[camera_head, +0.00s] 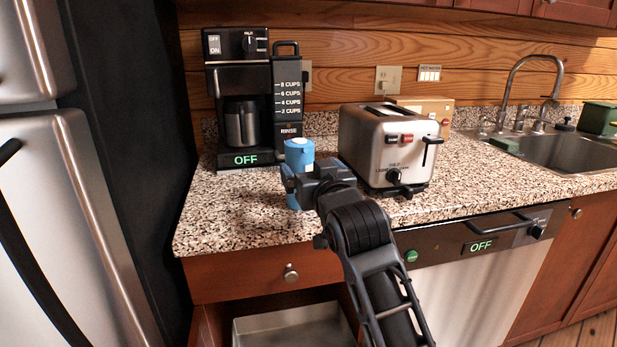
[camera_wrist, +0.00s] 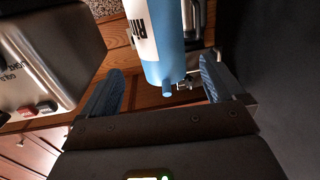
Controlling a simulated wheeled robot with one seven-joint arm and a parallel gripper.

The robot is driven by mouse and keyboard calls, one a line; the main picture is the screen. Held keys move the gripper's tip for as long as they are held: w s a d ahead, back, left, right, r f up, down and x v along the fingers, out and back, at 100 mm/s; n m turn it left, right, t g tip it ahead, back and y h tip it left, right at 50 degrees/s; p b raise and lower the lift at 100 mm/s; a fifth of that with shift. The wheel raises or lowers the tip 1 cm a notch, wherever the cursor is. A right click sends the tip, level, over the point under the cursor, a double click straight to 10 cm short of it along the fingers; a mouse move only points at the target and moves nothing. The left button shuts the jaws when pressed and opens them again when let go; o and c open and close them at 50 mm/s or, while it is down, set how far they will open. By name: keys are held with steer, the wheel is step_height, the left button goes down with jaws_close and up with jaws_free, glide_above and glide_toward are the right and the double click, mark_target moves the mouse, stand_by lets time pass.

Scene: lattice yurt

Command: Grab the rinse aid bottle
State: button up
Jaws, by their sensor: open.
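The rinse aid bottle, a blue bottle (camera_head: 299,152) with a white band, stands on the speckled counter in front of the coffee maker in the head view. My gripper partly hides its lower part. In the wrist view the bottle (camera_wrist: 170,48) shows a white label with dark letters, cut off by the frame's top edge. My gripper (camera_head: 290,186) is beside the bottle. Its two blue fingers are spread apart in the wrist view (camera_wrist: 162,75), with the bottle showing between them.
A black coffee maker (camera_head: 237,75) stands close behind the bottle, and a steel toaster (camera_head: 375,145) close to its right. A tan box (camera_head: 430,107) is behind the toaster. A sink (camera_head: 560,150) is at the right. The counter's front left (camera_head: 225,215) is clear. A drawer (camera_head: 290,325) is open below.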

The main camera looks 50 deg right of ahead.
mark_target(300, 157)
steer(key=p+x, duration=0.1)
steer(key=x, duration=0.6)
steer(key=shift+w+a, duration=0.1)
steer(key=shift+a, duration=0.05)
steer(key=c, duration=1.2)
